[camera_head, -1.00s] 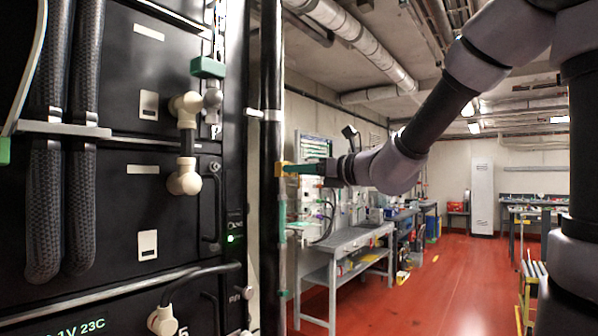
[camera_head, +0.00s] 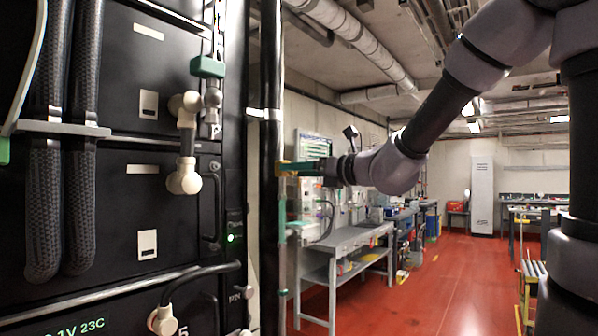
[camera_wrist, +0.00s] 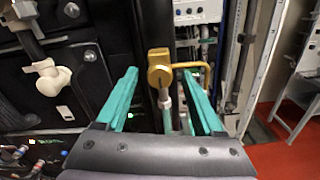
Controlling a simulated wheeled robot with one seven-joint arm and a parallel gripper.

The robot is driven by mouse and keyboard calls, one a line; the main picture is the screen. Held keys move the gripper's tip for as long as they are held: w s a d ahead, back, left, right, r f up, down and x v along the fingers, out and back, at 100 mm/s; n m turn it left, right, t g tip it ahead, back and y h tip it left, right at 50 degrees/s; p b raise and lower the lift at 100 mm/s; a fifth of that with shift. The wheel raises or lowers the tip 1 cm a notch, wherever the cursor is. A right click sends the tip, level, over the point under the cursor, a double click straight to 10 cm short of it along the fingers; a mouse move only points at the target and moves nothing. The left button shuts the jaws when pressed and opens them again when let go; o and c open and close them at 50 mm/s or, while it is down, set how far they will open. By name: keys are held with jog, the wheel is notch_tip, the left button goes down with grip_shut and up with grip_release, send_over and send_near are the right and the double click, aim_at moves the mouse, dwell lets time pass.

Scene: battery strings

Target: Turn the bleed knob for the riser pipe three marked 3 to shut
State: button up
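A yellow valve knob (camera_wrist: 160,72) with a bent loop handle reaching right sits on a thin pipe in the wrist view. It shows as a small yellow patch in the head view (camera_head: 284,168), beside a dark vertical pipe (camera_head: 271,120). My gripper (camera_wrist: 162,78) has green fingers standing wide apart, one on each side of the yellow body. The right finger passes close to the loop handle; I cannot tell whether they touch. In the head view my gripper (camera_head: 306,168) points left at the valve. No mark 3 is readable.
A black battery rack (camera_head: 110,170) with cream connectors (camera_head: 184,180) and thick hoses stands close on the left. A grey workbench (camera_head: 345,240) stands behind the gripper. The red floor (camera_head: 430,280) is open to the right.

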jog(key=shift+s+d, duration=0.1)
jog(key=v, duration=1)
jog(key=shift+s+d, duration=0.2)
jog(key=shift+d, duration=0.05)
